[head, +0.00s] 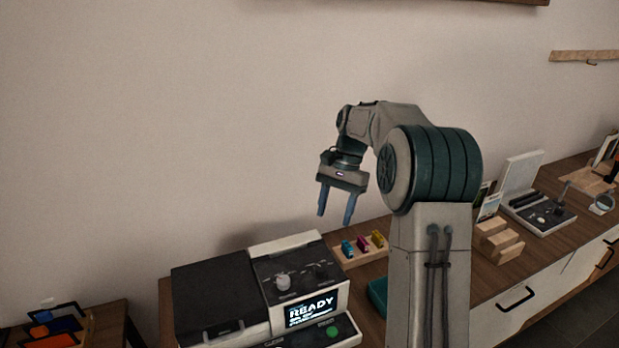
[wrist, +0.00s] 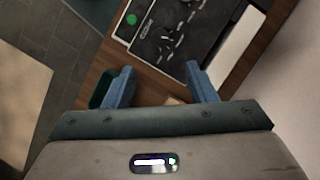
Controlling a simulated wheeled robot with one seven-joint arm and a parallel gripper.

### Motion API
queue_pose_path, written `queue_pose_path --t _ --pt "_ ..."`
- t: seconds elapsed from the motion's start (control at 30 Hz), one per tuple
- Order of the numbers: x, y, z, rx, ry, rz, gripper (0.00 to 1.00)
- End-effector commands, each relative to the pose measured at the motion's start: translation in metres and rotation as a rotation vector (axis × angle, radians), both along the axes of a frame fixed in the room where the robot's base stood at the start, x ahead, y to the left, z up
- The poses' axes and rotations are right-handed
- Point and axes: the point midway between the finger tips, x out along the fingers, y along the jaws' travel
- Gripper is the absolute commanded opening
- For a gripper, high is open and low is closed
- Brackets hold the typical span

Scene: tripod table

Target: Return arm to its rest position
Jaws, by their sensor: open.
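My gripper (head: 334,203) hangs in the air above the wooden cabinet top, its two blue fingers apart and pointing down. Nothing is between the fingers. In the wrist view my gripper (wrist: 160,82) also shows spread fingers with no object held. The arm is raised and bent, with the forearm reaching left from the large dark green joint and the gripper below it.
Below stands a machine (head: 318,282) with a READY screen; it also shows in the wrist view (wrist: 170,38). A wooden block (head: 362,248) holds small coloured pieces. A green tray (head: 377,292) is partly hidden. Wooden steps (head: 497,243) stand right. Air around the gripper is clear.

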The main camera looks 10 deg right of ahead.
Motion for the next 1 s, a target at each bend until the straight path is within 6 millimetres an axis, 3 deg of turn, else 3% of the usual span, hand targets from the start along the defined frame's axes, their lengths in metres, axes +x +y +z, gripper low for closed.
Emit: queue_pose_path --t 0.17,0.5,0.77,1.0 --pt "-0.029 0.014 0.020 -0.039 -0.083 0.086 0.51" --pt "-0.116 0.034 0.044 -0.131 -0.293 0.317 0.51" --pt "-0.186 0.040 0.040 -0.192 -0.450 0.501 0.51" --pt "-0.242 0.042 0.021 -0.237 -0.578 0.657 0.51"
